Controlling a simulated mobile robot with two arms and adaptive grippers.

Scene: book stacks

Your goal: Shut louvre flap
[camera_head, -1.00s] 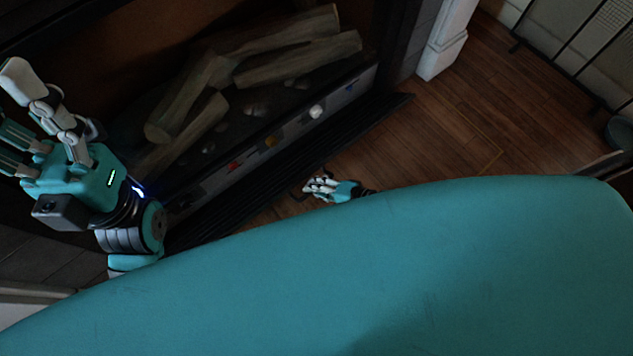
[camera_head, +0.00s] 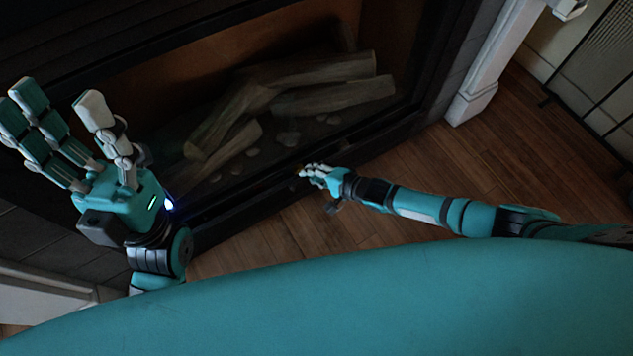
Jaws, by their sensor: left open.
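The louvre flap (camera_head: 383,142) is the long black strip along the bottom front of the fireplace. It now stands raised, and the control strip behind it is almost wholly hidden. My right gripper (camera_head: 306,175) reaches in from the right, with its fingers at the middle of the flap. The fingers seem to touch it, but the dark picture leaves contact unclear. They hide part of the flap, and how far they are closed cannot be told. My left gripper (camera_head: 75,125) is open and empty, fingers spread, in front of the fireplace's left side.
Logs (camera_head: 330,95) and pale stones lie inside the fireplace (camera_head: 190,55). A white pillar base (camera_head: 474,100) stands to its right, and a dark mesh screen (camera_head: 600,65) stands at the upper right. The wooden floor (camera_head: 440,160) is clear in front of the fireplace.

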